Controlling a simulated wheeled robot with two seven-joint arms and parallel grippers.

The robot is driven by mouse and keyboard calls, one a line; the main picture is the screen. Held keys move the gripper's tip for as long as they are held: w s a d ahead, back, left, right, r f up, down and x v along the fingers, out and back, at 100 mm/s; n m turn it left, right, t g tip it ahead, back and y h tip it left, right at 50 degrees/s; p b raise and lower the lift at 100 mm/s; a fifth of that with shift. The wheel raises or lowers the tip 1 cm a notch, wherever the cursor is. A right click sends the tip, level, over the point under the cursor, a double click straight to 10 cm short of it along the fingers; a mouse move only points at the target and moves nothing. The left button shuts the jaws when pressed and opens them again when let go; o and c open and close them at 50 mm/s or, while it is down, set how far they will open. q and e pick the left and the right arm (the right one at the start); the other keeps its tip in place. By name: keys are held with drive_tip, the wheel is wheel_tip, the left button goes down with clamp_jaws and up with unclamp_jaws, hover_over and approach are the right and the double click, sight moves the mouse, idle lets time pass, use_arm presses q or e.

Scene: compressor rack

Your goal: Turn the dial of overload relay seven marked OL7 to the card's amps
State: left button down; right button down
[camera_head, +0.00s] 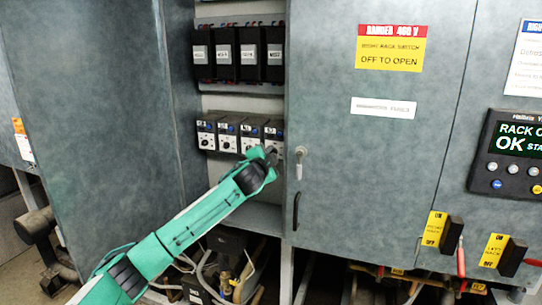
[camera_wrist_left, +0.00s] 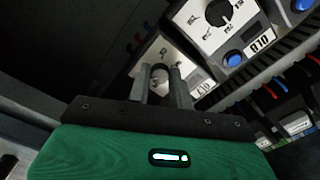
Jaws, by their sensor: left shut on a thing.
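A row of overload relays with white faces and blue buttons sits inside the open cabinet. The rightmost relay (camera_head: 274,132) is at my left gripper (camera_head: 271,153). In the left wrist view, the fingers (camera_wrist_left: 162,74) are shut on that relay's dark dial (camera_wrist_left: 159,70). The relay's label (camera_wrist_left: 201,86) is upside down, small and partly hidden; it seems to read OL7. The dial's pointer and scale are mostly hidden by the fingers. The neighbouring relay, marked OL8 (camera_wrist_left: 262,41), shows its black dial (camera_wrist_left: 218,13) uncovered. My right gripper is not in view.
A closed grey door (camera_head: 350,170) with a key lock and black handle stands just right of the relays. An open door (camera_head: 95,100) stands at the left. Black labelled units (camera_head: 237,55) sit above. I cannot make out a card with amps.

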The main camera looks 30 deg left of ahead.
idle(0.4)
use_arm(q)
drive_tip(key=c, duration=1.3)
unclamp_jaws()
drive_tip(key=shift+o, duration=0.2)
drive_tip(key=b+v, duration=0.7)
drive_tip(key=v, duration=0.6)
drive_tip(key=shift+s, duration=0.4)
